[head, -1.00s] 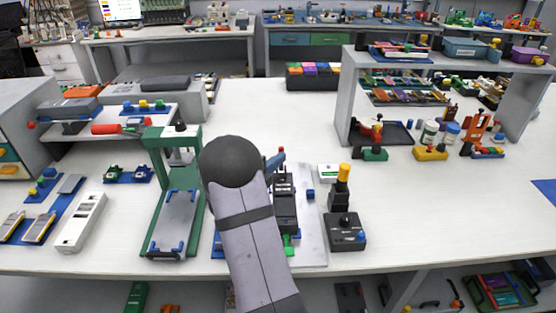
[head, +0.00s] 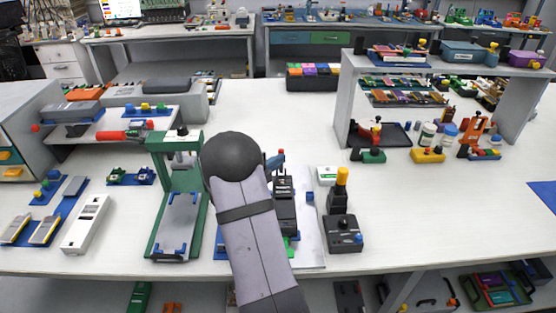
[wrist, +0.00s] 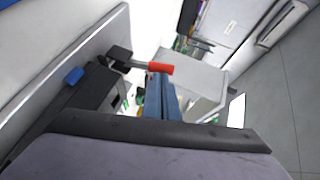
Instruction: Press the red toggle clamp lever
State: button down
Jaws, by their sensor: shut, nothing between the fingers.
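The red toggle clamp lever (wrist: 160,68) has a red grip on a thin metal rod that runs left to a black pivot block (wrist: 120,54). In the head view only a small red tip (head: 281,152) of it shows behind my arm. My gripper (wrist: 158,80) has blue fingers, shut and empty. Its fingertips are right at the red grip in the wrist view; whether they touch cannot be told. In the head view a blue fingertip (head: 275,161) shows beside the red tip, and my arm hides the rest of the gripper.
The black fixture body (head: 285,210) stands on a pale plate (head: 312,250). A green press frame (head: 160,200) is close on the left. A black box with a yellow-topped post (head: 341,190) stands at the right. The bench behind the clamp is clear.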

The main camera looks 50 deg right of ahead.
aim_at(280, 151)
jog(key=r+y+p, duration=0.1)
jog(key=p, duration=0.3)
jog(key=w+d+n+g+y+p, duration=0.1)
jog(key=p, duration=0.3)
jog(key=shift+w+d+r, duration=0.2)
jog(key=shift+r, duration=0.15)
jog(key=y+p, duration=0.1)
jog(key=p, duration=0.2)
jog(key=shift+w+d+f+n+g, duration=0.1)
jog(key=shift+w+d+n+g, duration=0.25)
jog(key=shift+n+g, duration=0.05)
jog(key=p, duration=0.2)
jog(key=w+d+f+y+p, duration=0.1)
jog(key=shift+w+d+f+n+g+y+p, duration=0.2)
jog(key=shift+w+d+n+g+y+p, duration=0.1)
jog(key=shift+g+p, duration=0.1)
jog(key=shift+w+d+f+b, duration=1.15)
jog(key=shift+f+b, duration=0.15)
jog(key=shift+b, duration=0.3)
